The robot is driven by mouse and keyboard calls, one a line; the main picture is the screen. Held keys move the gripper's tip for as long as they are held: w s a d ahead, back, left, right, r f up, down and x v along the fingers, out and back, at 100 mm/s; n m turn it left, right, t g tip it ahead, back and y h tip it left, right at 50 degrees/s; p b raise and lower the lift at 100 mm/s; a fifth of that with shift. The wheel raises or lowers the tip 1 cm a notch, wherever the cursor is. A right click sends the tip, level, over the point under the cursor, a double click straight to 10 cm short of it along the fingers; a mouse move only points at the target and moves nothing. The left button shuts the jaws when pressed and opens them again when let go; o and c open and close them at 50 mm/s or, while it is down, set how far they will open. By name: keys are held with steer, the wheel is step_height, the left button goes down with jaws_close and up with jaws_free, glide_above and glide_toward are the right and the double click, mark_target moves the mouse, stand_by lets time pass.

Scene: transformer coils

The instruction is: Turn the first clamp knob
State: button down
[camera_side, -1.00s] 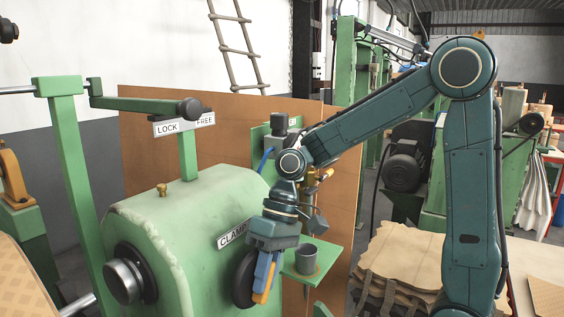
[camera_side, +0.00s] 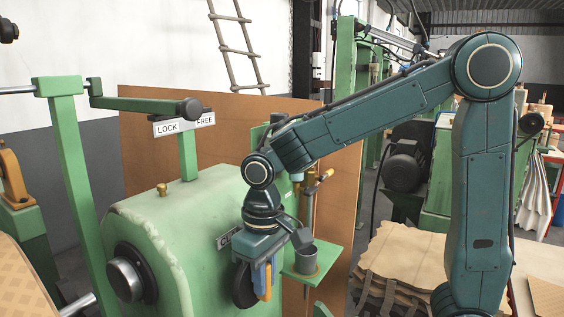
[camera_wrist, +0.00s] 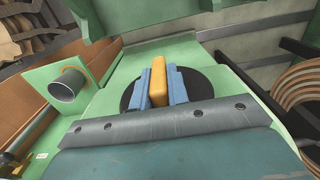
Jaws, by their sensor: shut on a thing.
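The clamp knob is a black round disc (camera_side: 242,286) on the right face of the green machine housing (camera_side: 185,235), with a yellow grip bar (camera_wrist: 158,82) across it. The arm covers part of the CLAMP label (camera_side: 226,238) and part of the knob in the side view.
A green shelf with a grey cup (camera_side: 305,258) stands just right of my gripper; the cup also shows in the wrist view (camera_wrist: 69,86). A lever with a black ball end (camera_side: 190,109) is above the LOCK/FREE sign (camera_side: 184,124). A brown panel (camera_side: 145,150) stands behind.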

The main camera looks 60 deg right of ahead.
stand_by(0.3)
steer(key=c, duration=1.4)
jaws_free()
steer(key=shift+o, duration=0.2)
steer(key=shift+r, duration=0.1)
step_height(320, 180, up, 14)
steer(key=shift+a, duration=0.1)
steer(key=s+d+f+t, duration=0.2)
steer(key=s+d+f, duration=0.1)
steer(key=s, duration=0.3)
steer(key=s+d+f+t, duration=0.3)
steer(key=s+d+f, duration=0.1)
steer(key=s, duration=0.3)
steer(key=shift+s+d+t, duration=0.25)
steer(key=shift+d+t, duration=0.05)
steer(key=shift+d, duration=0.55)
